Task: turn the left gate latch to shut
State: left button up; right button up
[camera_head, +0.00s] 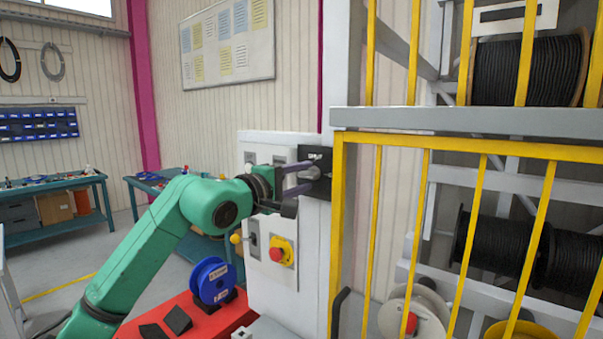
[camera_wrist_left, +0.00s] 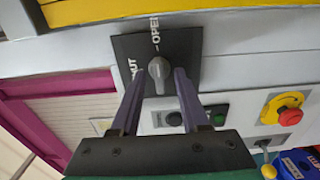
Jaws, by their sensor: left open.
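The gate latch is a grey knob (camera_wrist_left: 159,70) on a black plate (camera_wrist_left: 187,45) marked OPEN and SHUT; part of the SHUT word is hidden by a finger. In the wrist view the knob's long side runs up and down the picture, roughly in line with the OPEN mark. In the head view the plate (camera_head: 323,160) is on the post by the yellow gate. My left gripper (camera_head: 303,178) is open in front of it. In the wrist view its two fingers (camera_wrist_left: 160,78) reach to either side of the knob; I cannot tell whether they touch it. My right gripper is out of view.
A white control panel (camera_head: 262,220) with a red emergency button (camera_head: 277,254) stands just left of the latch. The yellow gate (camera_head: 425,190) and shelves of cable reels (camera_head: 505,245) fill the right. A blue reel (camera_head: 213,282) sits on a red surface below my arm.

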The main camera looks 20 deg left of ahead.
pick_arm(q)
grip_shut()
jog(key=shift+n, duration=0.4)
jog(key=n+b, duration=0.6)
jog(key=n, duration=0.6)
jog(key=n+b, duration=0.1)
jog(key=n, duration=0.4)
dwell(0.3)
grip_release()
